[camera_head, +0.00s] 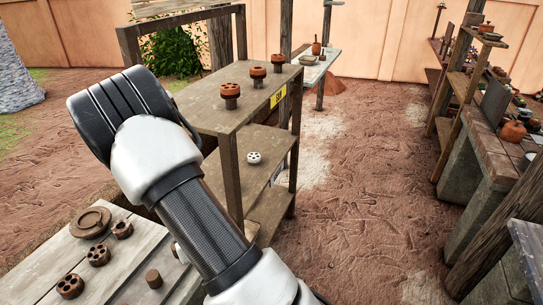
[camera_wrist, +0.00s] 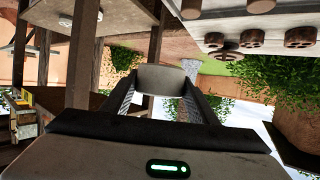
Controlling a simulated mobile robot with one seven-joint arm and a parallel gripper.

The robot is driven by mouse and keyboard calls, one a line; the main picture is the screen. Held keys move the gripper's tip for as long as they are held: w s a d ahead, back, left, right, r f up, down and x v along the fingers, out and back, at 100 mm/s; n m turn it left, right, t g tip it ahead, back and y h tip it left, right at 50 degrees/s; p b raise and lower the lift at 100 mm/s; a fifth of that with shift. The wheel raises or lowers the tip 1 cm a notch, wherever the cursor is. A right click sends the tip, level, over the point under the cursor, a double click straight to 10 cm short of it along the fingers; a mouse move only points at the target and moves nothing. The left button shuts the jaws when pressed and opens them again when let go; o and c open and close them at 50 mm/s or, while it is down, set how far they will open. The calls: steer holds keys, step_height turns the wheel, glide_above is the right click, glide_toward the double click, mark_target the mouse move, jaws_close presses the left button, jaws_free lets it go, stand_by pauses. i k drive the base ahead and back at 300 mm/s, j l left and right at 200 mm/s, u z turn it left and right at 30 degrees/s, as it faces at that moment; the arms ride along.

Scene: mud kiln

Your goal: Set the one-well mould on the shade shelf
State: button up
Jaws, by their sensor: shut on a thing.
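In the wrist view my gripper (camera_wrist: 166,101) is shut on a plain grey-brown piece (camera_wrist: 163,78), held between both fingers. I take it for the one-well mould; its well does not show. In the head view my arm hides the gripper and this piece. The wooden rack's lower board (camera_head: 270,142), under the top with the yellow label, looks like the shade shelf; its own label is pale and unreadable. A white mould with several holes (camera_head: 254,158) sits on that board. In the wrist view the held piece is clear of the tabletop.
Several-holed terracotta moulds (camera_head: 257,72) stand on the rack's top board (camera_head: 215,115). A rack post (camera_head: 231,182) stands beside my arm. The grey table (camera_head: 45,262) holds a round dish (camera_head: 90,222), holed moulds (camera_head: 98,255) and a brown cylinder (camera_head: 154,279). Bare ground lies right of the rack.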

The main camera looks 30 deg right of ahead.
mark_target(273, 147)
steer(key=i+l+z, duration=0.1)
steer(key=l+z, duration=0.25)
steer(key=i+l+z, duration=0.1)
steer(key=z, duration=0.25)
steer(key=i+l+z, duration=0.2)
steer(key=z, duration=0.15)
steer(key=i+l+z, duration=0.25)
steer(key=i+z, duration=0.15)
steer(key=i+l+z, duration=0.1)
steer(key=i+z, duration=0.3)
steer(key=i, duration=0.15)
steer(key=i+u, duration=0.35)
steer(key=i+l+u, duration=0.15)
steer(key=u, duration=0.25)
steer(key=i+l+u, duration=0.2)
steer(key=u, duration=0.15)
steer(key=i+l+u, duration=0.15)
steer(key=u, duration=0.25)
steer(key=i+l+u, duration=0.1)
steer(key=l+u, duration=0.2)
steer(key=u, duration=0.15)
steer(key=i+l+u, duration=0.1)
steer(key=l+u, duration=0.15)
steer(key=u, duration=0.15)
steer(key=l+u, duration=0.3)
steer(key=u, duration=0.15)
steer(key=l+u, duration=0.7)
steer(key=k+l, duration=0.05)
